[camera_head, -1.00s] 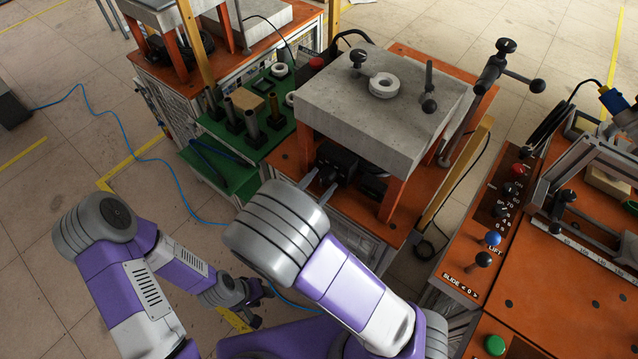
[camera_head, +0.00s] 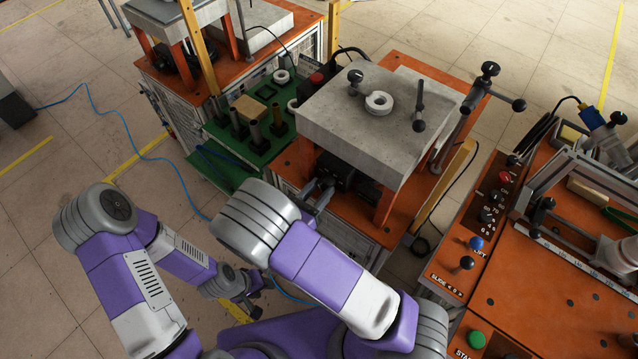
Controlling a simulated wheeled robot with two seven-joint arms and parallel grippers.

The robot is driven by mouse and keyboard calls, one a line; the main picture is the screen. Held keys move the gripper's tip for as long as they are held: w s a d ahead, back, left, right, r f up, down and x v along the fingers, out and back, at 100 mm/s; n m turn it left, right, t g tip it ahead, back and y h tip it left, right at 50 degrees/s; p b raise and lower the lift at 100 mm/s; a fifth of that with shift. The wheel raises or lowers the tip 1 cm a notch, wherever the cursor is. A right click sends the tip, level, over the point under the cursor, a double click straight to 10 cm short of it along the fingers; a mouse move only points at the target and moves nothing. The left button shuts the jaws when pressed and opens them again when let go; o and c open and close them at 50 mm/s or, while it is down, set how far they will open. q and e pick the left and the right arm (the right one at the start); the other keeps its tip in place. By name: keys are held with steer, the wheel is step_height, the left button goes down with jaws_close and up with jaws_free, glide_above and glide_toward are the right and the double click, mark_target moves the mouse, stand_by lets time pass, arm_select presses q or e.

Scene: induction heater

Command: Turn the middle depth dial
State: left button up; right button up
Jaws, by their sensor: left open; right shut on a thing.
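The middle heater has a grey slab (camera_head: 375,115) on orange legs, with a black unit (camera_head: 350,177) under it. My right gripper (camera_head: 318,197) is at the front of this unit, with its fingers close together. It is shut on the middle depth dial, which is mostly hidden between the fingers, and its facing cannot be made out. My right forearm covers part of the orange table's front edge. My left gripper (camera_head: 252,306) hangs low at the left, away from the heater, open and empty.
A green tray (camera_head: 270,97) with dark upright cylinders stands left of the heater. A white ring (camera_head: 379,103) lies on the slab. A right-hand control panel carries a blue knob (camera_head: 476,243) and a green button (camera_head: 477,340). A blue cable crosses the open floor at left.

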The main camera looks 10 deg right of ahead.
stand_by(0.3)
steer(key=o, duration=1.1)
steer(key=shift+c, duration=0.2)
